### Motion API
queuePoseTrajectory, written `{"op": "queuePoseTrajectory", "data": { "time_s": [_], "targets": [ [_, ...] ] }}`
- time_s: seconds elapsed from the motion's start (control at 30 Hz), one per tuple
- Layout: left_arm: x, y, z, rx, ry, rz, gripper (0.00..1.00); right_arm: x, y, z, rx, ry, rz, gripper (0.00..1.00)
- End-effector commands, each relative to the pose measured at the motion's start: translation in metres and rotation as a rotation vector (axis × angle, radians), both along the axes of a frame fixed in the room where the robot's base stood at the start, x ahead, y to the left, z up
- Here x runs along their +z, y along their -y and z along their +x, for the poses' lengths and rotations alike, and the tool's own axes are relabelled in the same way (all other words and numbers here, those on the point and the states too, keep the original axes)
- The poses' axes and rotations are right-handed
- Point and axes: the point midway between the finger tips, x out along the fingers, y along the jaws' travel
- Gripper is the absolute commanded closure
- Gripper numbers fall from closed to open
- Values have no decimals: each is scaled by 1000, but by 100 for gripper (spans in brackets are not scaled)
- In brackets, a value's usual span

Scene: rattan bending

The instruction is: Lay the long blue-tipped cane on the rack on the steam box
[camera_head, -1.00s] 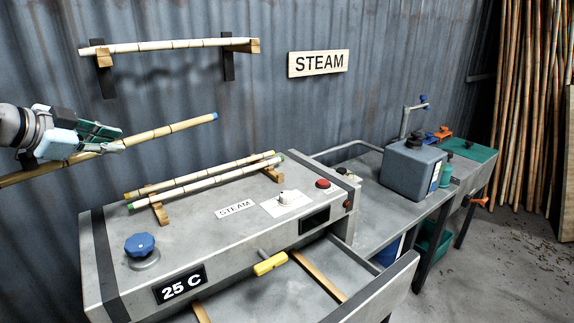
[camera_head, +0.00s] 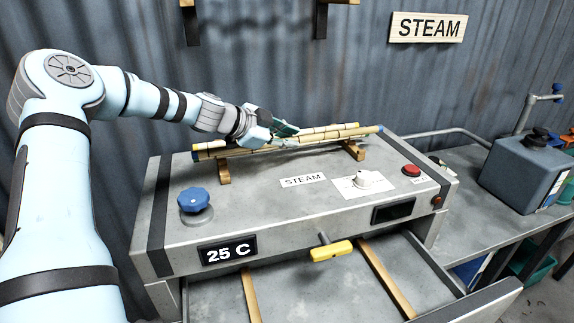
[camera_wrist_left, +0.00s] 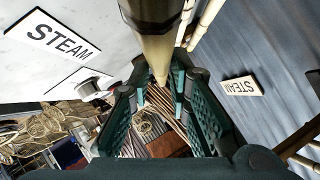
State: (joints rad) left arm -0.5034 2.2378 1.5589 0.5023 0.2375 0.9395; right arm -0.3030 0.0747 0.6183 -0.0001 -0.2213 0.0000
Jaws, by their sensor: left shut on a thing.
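The long blue-tipped cane (camera_head: 340,135) lies along the rack on top of the steam box (camera_head: 260,204), its blue tip to the right. My left gripper (camera_head: 288,134) is shut on it near its middle. The cane also shows between the fingers in the left wrist view (camera_wrist_left: 158,50). The rack has a left wooden support (camera_head: 223,173) and a right one (camera_head: 354,150). Other canes (camera_head: 330,127) lie just behind the held one, partly hidden by the gripper. I cannot tell whether the held cane touches the supports. My right gripper is out of view.
A blue knob (camera_head: 195,201) stands at the box's left front, and a red button (camera_head: 411,170) at its right. A grey canister (camera_head: 525,172) stands on the bench at right. A STEAM sign (camera_head: 428,27) hangs behind.

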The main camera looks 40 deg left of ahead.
Motion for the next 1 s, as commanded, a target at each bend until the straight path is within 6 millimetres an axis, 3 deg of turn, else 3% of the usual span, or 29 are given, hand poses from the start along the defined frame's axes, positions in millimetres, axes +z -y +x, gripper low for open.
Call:
{"op": "queuePoseTrajectory", "data": {
  "time_s": [0.2,0.53,0.57,0.7,1.0],
  "targets": [
    [-44,-1,-1,4,1,-2,100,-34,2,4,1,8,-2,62],
    [-43,-1,-1,3,2,-2,100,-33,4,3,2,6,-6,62],
    [-44,-1,-1,3,2,-2,81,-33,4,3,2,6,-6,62],
    [-43,-2,-1,3,2,-2,62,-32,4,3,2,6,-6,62],
    [-39,-2,-1,3,3,-1,62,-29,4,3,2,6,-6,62]
  ]
}}
